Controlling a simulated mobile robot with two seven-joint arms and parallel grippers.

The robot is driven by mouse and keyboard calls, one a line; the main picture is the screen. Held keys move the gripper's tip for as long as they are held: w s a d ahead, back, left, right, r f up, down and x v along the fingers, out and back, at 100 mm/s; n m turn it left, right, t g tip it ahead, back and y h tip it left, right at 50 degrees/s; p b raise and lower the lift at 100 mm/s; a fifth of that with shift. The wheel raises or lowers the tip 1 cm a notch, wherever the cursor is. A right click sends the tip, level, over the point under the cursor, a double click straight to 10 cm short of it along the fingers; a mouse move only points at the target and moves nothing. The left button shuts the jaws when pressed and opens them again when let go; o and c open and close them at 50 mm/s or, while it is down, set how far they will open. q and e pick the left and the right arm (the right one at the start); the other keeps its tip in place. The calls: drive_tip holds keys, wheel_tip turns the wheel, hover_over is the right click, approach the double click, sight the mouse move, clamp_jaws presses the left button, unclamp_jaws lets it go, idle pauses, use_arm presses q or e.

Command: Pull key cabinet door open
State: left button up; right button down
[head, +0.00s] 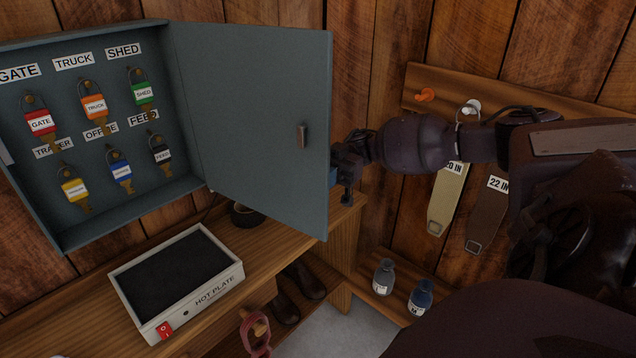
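The grey-blue key cabinet (60,252) hangs on the wall at the upper left. Its door (245,110) stands wide open, swung out to the right from the hinge side, with a small brown catch (302,136) on the face turned to me. Inside, keys with coloured tags hang on hooks. My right gripper (343,176) is at the door's free right edge, partly hidden behind the door. Its fingertips are not clear, so I cannot tell whether it touches or grips anything there. My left gripper is not in view.
A hot plate (178,275) sits on the wooden bench (265,262) below the cabinet. Straps (447,195) hang from a peg board (425,97) behind my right arm. Two small bottles (384,277) stand on a low shelf. Boots (307,280) are under the bench.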

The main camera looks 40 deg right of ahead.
drive_tip(key=shift+d, duration=0.1)
idle(0.3)
drive_tip(key=c, duration=1.2)
unclamp_jaws()
drive_tip(key=shift+w+d+b, duration=0.3)
drive_tip(key=shift+d+b, duration=0.1)
drive_tip(key=shift+d, duration=1.4)
drive_tip(key=shift+w+d+b, duration=0.25)
drive_tip(key=shift+d+b, duration=0.2)
drive_tip(key=shift+d, duration=1.3)
drive_tip(key=shift+w+d+b, duration=0.3)
drive_tip(key=shift+d+b, duration=0.1)
drive_tip(key=shift+d, duration=1.4)
